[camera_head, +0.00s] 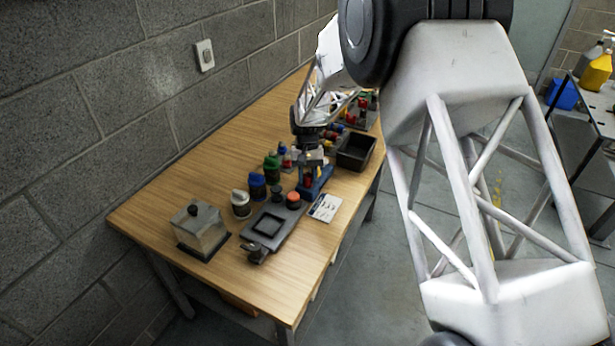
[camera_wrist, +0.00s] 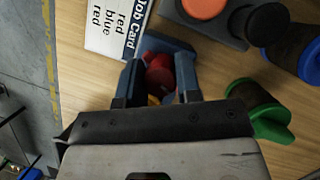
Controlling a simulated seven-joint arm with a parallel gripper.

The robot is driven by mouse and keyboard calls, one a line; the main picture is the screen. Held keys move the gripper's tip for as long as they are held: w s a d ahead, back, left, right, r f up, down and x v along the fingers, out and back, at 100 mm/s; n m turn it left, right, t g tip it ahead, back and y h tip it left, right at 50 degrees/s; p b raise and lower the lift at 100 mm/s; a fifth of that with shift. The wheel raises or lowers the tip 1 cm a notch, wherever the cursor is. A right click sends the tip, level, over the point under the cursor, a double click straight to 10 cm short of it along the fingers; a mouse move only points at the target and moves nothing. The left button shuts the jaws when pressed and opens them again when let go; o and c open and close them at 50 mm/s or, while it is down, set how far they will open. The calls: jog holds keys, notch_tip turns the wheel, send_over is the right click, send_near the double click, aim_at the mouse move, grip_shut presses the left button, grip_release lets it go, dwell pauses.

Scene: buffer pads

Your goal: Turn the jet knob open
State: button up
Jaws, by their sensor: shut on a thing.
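A grey station plate (camera_head: 248,236) lies on the table with a square recess in it. A black round knob (camera_head: 278,194) and an orange round knob (camera_head: 293,200) stand at its far end; I cannot tell which is the jet knob. A dark fitting (camera_head: 256,254) sits at its near end. My gripper (camera_head: 312,176) is beyond the plate, pointing down over a blue holder (camera_head: 323,185). In the wrist view its fingers (camera_wrist: 160,84) are shut on a red piece (camera_wrist: 158,76) at the holder (camera_wrist: 174,44). The black knob (camera_wrist: 268,22) and orange knob (camera_wrist: 203,7) show there too, away from the fingers.
A job card (camera_head: 324,207) reading red, blue, red lies beside the holder. White, blue (camera_head: 257,186) and green (camera_head: 271,167) containers stand left of the plate. A black bin (camera_head: 356,151) stands behind. The table's front corner is clear.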

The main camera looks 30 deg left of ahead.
dwell(0.4)
jog(key=o, duration=0.9)
jog(key=shift+v, duration=3.9)
